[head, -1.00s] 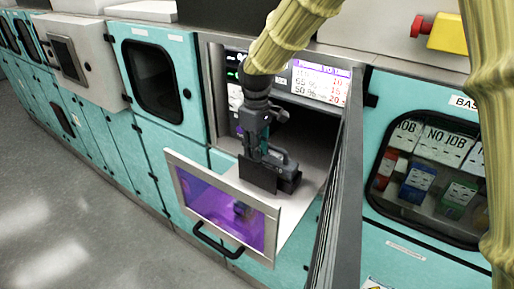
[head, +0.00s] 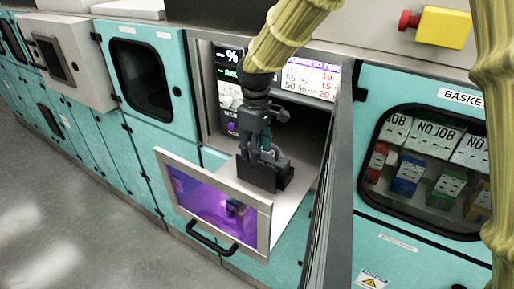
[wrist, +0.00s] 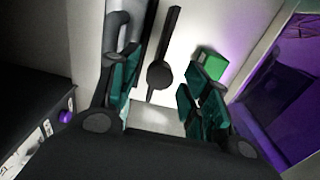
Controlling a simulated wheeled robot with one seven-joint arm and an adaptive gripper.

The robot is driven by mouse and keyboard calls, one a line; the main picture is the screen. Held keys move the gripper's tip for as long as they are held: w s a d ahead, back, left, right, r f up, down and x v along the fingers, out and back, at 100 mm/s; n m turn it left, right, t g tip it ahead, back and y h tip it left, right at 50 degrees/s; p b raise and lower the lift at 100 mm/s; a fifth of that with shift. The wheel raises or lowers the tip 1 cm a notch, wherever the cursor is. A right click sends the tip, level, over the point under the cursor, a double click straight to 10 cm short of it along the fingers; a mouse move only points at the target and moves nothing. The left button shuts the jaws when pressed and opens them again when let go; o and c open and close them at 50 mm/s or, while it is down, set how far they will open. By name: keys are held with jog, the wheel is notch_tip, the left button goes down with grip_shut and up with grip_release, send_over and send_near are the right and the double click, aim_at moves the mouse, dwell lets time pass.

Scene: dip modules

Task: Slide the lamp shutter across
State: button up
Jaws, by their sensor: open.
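My gripper (head: 262,158) reaches down into the open bay, over the pulled-out drawer (head: 287,215). In the wrist view my gripper (wrist: 165,95) is open, its teal-padded fingers apart. A black bar with a round end (wrist: 160,76) shows in the gap between the fingers; I cannot tell whether they touch it. A dark block (head: 262,177) sits on the drawer below my gripper. A small green block (wrist: 213,62) is beyond the right finger. I cannot tell which part is the lamp shutter; my gripper hides part of this area.
The drawer's front has a purple-lit window (head: 213,208) and a black handle (head: 212,238). A dark open door edge (head: 338,180) stands close on the right. A control panel (head: 229,95) is behind my gripper. The grey floor (head: 60,230) at the left is clear.

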notch_tip(320, 180, up, 12)
dwell(0.6)
jog(key=shift+d, duration=0.1)
